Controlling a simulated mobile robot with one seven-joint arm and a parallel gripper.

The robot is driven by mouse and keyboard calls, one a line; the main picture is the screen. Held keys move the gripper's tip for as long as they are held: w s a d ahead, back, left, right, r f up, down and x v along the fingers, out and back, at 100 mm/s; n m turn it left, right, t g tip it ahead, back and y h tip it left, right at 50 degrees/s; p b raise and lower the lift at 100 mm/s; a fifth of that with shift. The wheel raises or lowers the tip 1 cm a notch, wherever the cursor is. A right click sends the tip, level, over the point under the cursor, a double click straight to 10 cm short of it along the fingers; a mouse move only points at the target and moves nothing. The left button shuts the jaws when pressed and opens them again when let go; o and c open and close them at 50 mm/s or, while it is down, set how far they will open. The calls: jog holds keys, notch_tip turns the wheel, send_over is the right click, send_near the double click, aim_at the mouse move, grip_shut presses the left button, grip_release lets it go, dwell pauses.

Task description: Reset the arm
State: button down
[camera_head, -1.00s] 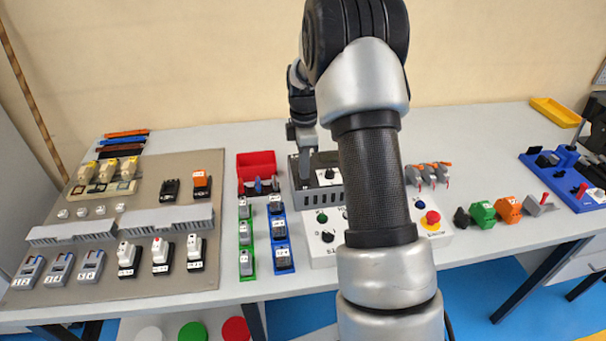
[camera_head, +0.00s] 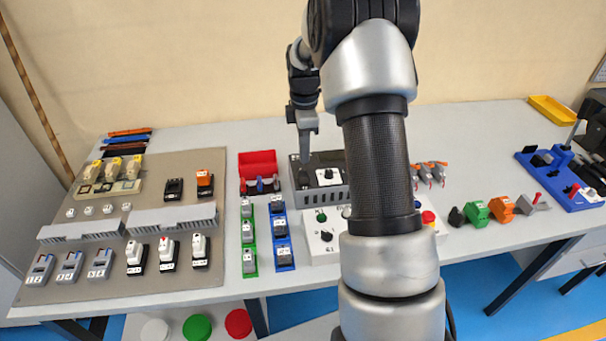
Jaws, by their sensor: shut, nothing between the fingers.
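My arm rises through the middle of the head view and bends over at the top. My gripper (camera_head: 305,138) hangs at the arm's far end, pointing down. It is shut with nothing in it. It hovers above the dark grey box (camera_head: 334,196) with a white panel and black knob, apart from it. The arm's thick forearm hides part of the table and of the white control box (camera_head: 321,247).
A mounting board (camera_head: 110,285) with several switches and breakers lies at left. A red bin (camera_head: 257,160) stands behind green and blue module rows. Right are small connectors (camera_head: 476,211), a blue bender (camera_head: 565,190) and a yellow tray (camera_head: 552,109). The back strip of table is mostly clear.

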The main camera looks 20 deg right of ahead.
jog(key=s+a+r+m+t+p, duration=0.2)
jog(key=s+a+r+m, duration=0.2)
jog(key=s+r, duration=0.5)
jog(key=s+a+r+m+t+p, duration=0.15)
jog(key=s+a+r+m, duration=0.3)
jog(key=r, duration=0.75)
jog(key=s+a+r+m+t+p, duration=0.1)
jog(key=s+r+m, duration=0.1)
jog(key=s, duration=0.6)
jog(key=s+a+r+m+t+p, duration=0.1)
jog(key=s+a+r+m, duration=0.1)
jog(key=s+m, duration=0.3)
jog(key=s, duration=0.3)
jog(key=shift+s, duration=0.15)
jog(key=shift+a+r, duration=0.1)
